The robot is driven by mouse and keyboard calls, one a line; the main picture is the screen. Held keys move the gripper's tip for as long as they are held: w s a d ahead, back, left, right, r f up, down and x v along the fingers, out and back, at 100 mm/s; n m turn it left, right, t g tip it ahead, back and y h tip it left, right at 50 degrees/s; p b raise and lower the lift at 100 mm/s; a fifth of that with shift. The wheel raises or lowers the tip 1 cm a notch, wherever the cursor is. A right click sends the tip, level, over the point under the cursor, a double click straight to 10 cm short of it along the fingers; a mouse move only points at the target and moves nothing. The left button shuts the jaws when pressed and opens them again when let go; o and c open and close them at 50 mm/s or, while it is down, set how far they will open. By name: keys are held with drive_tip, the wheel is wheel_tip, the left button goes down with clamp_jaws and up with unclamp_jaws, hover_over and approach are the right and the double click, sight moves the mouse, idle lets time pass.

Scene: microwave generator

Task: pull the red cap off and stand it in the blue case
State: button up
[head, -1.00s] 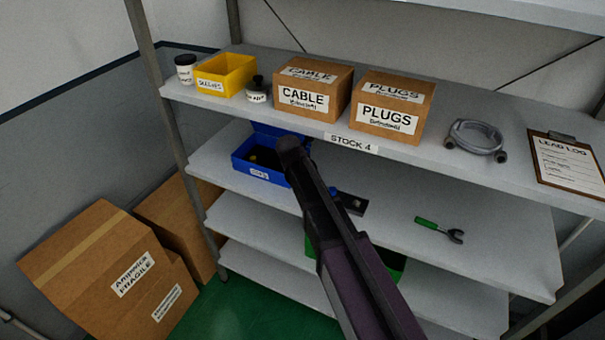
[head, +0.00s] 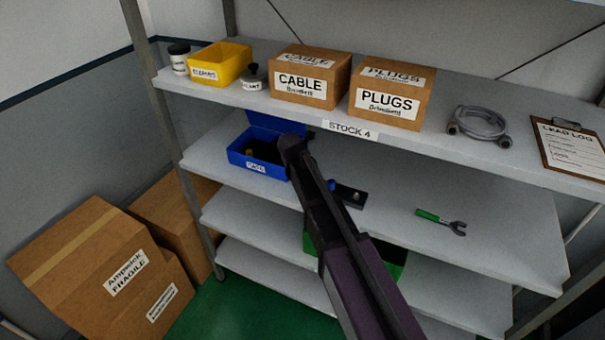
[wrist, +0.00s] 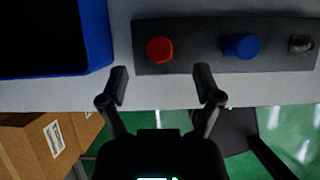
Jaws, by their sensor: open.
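The red cap (wrist: 160,49) sits on a dark block (wrist: 190,61) in the wrist view, left of a blue cap (wrist: 241,46) and a bare metal post (wrist: 301,45). My gripper (wrist: 161,84) is open and empty, its two fingers apart, just short of the block and lined up with the red cap. The blue case (head: 258,168) stands open on the second shelf in the head view; its right wall (wrist: 98,35) shows left of the block in the wrist view. My arm hides the red cap and the gripper's fingers in the head view.
The upper shelf (head: 420,135) stands above, with boxes and a yellow bin (head: 220,66). A green-handled wrench (head: 440,221) lies to the right on the second shelf, with bare room around it. A green bin (head: 392,262) is below.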

drive_tip(key=shift+b+x, duration=1.7)
drive_tip(key=shift+x, duration=0.55)
clamp_jaws()
drive_tip(key=shift+r, duration=0.15)
drive_tip(key=shift+r+p, duration=1.45)
drive_tip(key=shift+p, duration=0.1)
